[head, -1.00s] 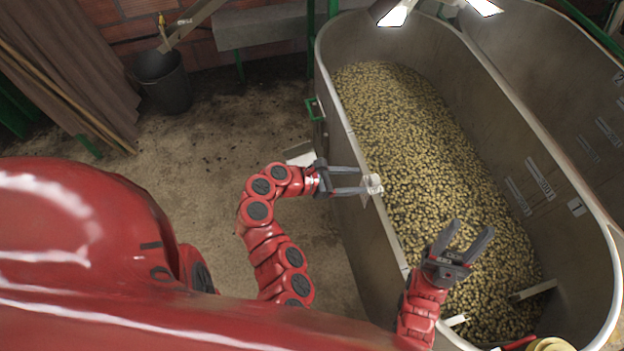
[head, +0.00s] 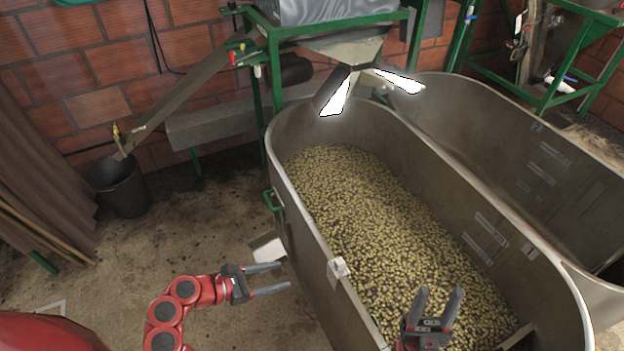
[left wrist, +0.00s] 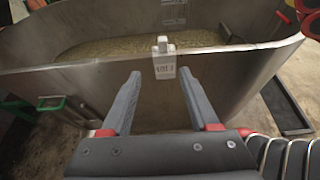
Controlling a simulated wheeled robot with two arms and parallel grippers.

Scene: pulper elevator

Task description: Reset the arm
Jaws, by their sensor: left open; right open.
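My left gripper (head: 272,279) is open and empty, to the left of the near metal tank. Its two grey fingers also show in the left wrist view (left wrist: 166,98), pointing at the tank's outer wall. A small white tag or latch (left wrist: 164,58) on the tank rim lies beyond and between them, apart from the fingers. My right gripper (head: 438,303) is open and empty, with its fingers pointing up, over the near end of the tank. Its arm is mostly hidden below the picture.
The metal tank (head: 510,240) holds many yellowish beans (head: 365,205). A second tank (head: 530,145) stands beside it. A green-framed machine (head: 330,28) with a chute stands behind. A black bucket (head: 122,190) is at the left wall. The floor left of the tank is mostly clear.

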